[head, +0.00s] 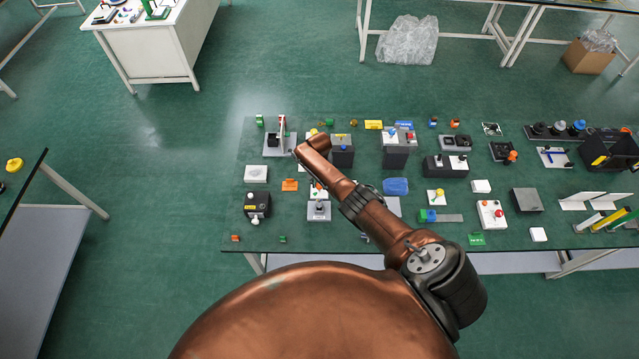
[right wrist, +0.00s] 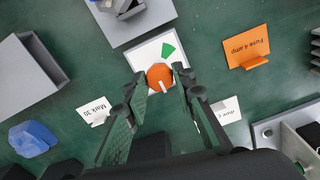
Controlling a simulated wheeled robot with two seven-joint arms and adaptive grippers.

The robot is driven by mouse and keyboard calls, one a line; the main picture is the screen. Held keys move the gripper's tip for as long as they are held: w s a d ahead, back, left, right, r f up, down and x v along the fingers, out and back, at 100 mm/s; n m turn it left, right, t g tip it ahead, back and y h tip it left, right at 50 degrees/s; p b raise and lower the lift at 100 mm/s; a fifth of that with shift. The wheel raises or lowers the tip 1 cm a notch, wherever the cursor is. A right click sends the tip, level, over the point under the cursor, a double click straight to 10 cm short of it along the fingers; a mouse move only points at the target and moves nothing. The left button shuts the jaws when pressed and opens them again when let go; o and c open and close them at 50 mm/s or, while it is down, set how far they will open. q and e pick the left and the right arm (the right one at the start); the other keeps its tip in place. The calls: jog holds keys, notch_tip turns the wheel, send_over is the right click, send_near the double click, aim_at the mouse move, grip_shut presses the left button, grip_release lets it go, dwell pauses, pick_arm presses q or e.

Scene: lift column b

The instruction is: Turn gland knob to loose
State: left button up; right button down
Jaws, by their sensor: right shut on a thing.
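An orange round knob (right wrist: 160,77) sits on a white square plate (right wrist: 144,54) with a green wedge printed on it. A short white mark shows on the knob's lower side in the right wrist view, on the side away from the green wedge. My right gripper (right wrist: 159,88) has its two fingers closed on the knob from either side. In the head view the white plate (head: 316,192) shows beside my right arm, which hides most of the knob and gripper. No label naming the knob is readable. My left gripper is not in view.
An orange card reading "Fuse 4 amp" (right wrist: 247,46) stands beside the plate. A white "Mark 30" card (right wrist: 93,110) and a second white card (right wrist: 227,110) stand nearby. A grey device (head: 319,210) and a blue lump (head: 395,186) are close. The green bench (head: 360,232) is crowded with several devices.

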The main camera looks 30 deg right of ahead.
jog(key=shift+w+d+r, duration=0.1)
jog(key=shift+w+r, duration=0.05)
jog(key=c, duration=1.9)
grip_release()
jog(key=o, duration=0.3)
notch_tip(320, 180, up, 12)
